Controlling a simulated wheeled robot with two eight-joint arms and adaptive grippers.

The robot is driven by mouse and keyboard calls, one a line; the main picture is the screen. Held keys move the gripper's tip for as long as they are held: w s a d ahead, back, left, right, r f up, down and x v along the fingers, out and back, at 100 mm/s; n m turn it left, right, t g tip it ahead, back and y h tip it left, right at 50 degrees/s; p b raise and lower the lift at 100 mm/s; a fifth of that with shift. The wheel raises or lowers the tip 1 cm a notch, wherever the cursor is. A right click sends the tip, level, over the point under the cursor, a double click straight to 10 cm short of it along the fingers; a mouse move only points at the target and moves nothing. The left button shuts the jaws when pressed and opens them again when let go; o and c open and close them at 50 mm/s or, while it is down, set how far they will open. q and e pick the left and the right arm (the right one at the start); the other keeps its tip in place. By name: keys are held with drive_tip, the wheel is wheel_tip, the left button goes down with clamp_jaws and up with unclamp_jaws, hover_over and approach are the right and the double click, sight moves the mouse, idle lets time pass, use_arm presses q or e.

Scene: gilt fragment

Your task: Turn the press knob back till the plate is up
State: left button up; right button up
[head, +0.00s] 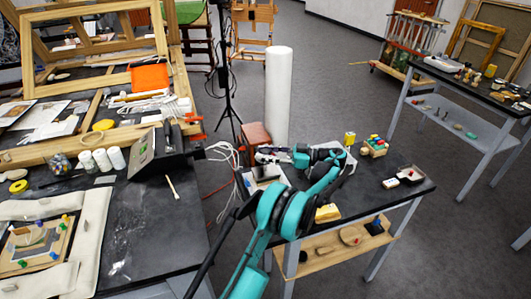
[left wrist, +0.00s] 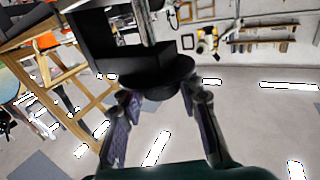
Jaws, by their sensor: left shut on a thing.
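My left gripper (head: 264,155) reaches across the small side table, its fingers pointing left over the press (head: 266,173). The press is small and partly hidden in the head view. In the left wrist view, the dark round press knob (left wrist: 155,84) sits between the two fingers of my left gripper (left wrist: 160,102), which is shut on it. The black press body shows behind the knob. I cannot make out the plate or its height. My right gripper is not in view.
The side table (head: 385,215) also holds a yellow block (head: 327,213), a crate of coloured pieces (head: 376,147) and a small tray (head: 410,175). A tall white roll (head: 278,95) stands behind it. White cables (head: 222,153) hang off the cluttered left bench (head: 165,235).

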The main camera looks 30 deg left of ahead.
sight(265, 150)
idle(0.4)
use_arm(q)
drive_tip(key=o, duration=1.2)
wheel_tip(265, 150, up, 10)
drive_tip(key=shift+r, duration=0.1)
drive_tip(key=shift+c, duration=0.2)
